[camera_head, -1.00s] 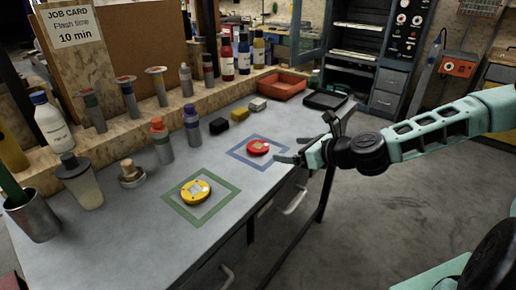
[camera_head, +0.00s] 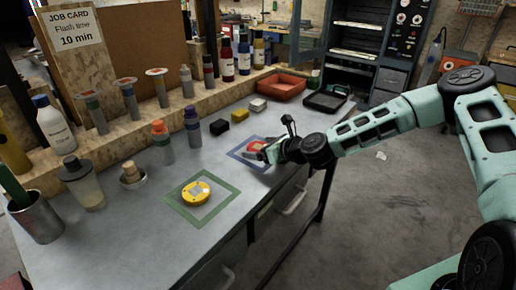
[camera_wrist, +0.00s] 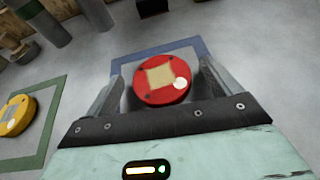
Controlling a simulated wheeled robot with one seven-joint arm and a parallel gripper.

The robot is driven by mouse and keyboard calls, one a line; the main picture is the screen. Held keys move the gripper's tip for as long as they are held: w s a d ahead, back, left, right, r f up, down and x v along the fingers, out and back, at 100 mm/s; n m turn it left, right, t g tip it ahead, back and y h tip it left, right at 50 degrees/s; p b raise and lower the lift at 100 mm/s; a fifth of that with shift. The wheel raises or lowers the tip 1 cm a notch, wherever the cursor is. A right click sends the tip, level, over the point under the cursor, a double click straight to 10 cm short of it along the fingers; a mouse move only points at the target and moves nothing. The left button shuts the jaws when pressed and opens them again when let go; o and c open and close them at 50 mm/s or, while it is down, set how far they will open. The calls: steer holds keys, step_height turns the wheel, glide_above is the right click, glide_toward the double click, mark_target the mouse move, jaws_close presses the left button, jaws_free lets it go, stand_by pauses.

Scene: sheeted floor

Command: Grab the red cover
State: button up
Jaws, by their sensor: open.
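The red cover (camera_head: 254,146) is a round red disc with a tan patch on top. It lies inside the blue square outline (camera_head: 236,155) on the grey workbench. In the wrist view the red cover (camera_wrist: 161,83) sits between the two spread fingers of my gripper (camera_wrist: 160,88). My gripper (camera_head: 262,152) is open, low over the bench at the cover, and partly hides it in the head view. I cannot tell whether a finger touches the cover.
A yellow round cover (camera_head: 196,192) lies inside a green square outline (camera_head: 172,199) to the left. Black (camera_head: 218,127), yellow (camera_head: 239,115) and white (camera_head: 258,105) blocks stand behind the red cover. A red tray (camera_head: 281,87) and a black tray (camera_head: 326,101) are farther back.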

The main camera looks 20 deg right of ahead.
steer(key=c, duration=1.2)
steer(key=shift+r, duration=0.1)
